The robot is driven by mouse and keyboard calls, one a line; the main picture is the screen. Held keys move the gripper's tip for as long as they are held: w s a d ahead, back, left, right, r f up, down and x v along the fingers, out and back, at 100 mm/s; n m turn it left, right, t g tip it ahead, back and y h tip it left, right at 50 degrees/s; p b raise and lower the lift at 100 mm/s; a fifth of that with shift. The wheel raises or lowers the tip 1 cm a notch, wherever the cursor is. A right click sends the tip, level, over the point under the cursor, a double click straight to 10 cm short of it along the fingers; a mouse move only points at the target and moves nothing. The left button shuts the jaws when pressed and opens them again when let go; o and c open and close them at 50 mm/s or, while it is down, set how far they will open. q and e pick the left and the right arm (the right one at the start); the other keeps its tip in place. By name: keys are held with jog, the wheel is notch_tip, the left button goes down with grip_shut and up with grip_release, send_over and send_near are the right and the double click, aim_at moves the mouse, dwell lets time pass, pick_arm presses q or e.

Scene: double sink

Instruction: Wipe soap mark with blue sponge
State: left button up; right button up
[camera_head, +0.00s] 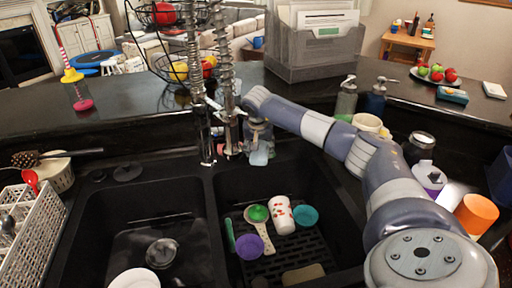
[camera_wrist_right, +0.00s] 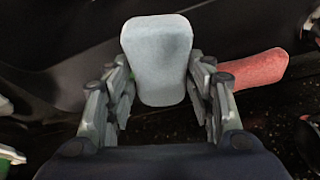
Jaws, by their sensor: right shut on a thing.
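My right gripper (camera_head: 257,141) is over the back of the right sink basin, by the divider and the faucet. It is shut on the pale blue sponge (camera_head: 260,155). In the right wrist view, the sponge (camera_wrist_right: 158,60) sits upright between the two fingers (camera_wrist_right: 160,98). I cannot make out a soap mark in either view. My left gripper is not in view.
The right basin holds a white patterned cup (camera_head: 281,214), a purple scoop (camera_head: 249,246) and a teal cup (camera_head: 305,216). The left basin (camera_head: 140,215) is mostly clear. Metal faucets (camera_head: 203,120) rise beside my gripper. A red object (camera_wrist_right: 258,68) lies right of the sponge.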

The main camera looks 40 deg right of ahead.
jog(key=shift+s+d, duration=0.3)
jog(key=shift+d, duration=0.2)
jog(key=shift+s+d, duration=0.3)
jog(key=shift+d, duration=0.2)
jog(key=shift+s+d+f, duration=0.1)
jog(key=shift+s+d, duration=0.35)
jog(key=shift+d, duration=0.35)
jog(key=shift+s+d, duration=0.4)
jog(key=shift+d, duration=0.35)
jog(key=shift+p, duration=0.3)
jog(key=shift+w+a+p, duration=0.25)
jog(key=shift+a, duration=0.25)
jog(key=shift+w+a+p, duration=0.2)
jog(key=shift+a+p, duration=0.05)
jog(key=shift+a, duration=0.2)
jog(key=shift+w+a+p, duration=0.2)
jog(key=shift+w+a, duration=0.25)
jog(key=shift+a, duration=0.3)
jog(key=shift+w+a+p, duration=0.15)
jog(key=shift+w+a, duration=0.25)
jog(key=shift+a, duration=0.3)
jog(key=shift+w+a+p, duration=0.2)
jog(key=shift+w+a, duration=0.25)
jog(key=shift+a, duration=0.3)
jog(key=shift+d+r, duration=0.1)
jog(key=shift+r, duration=0.1)
jog(key=shift+r+p, duration=2.2)
jog(key=shift+r, duration=0.75)
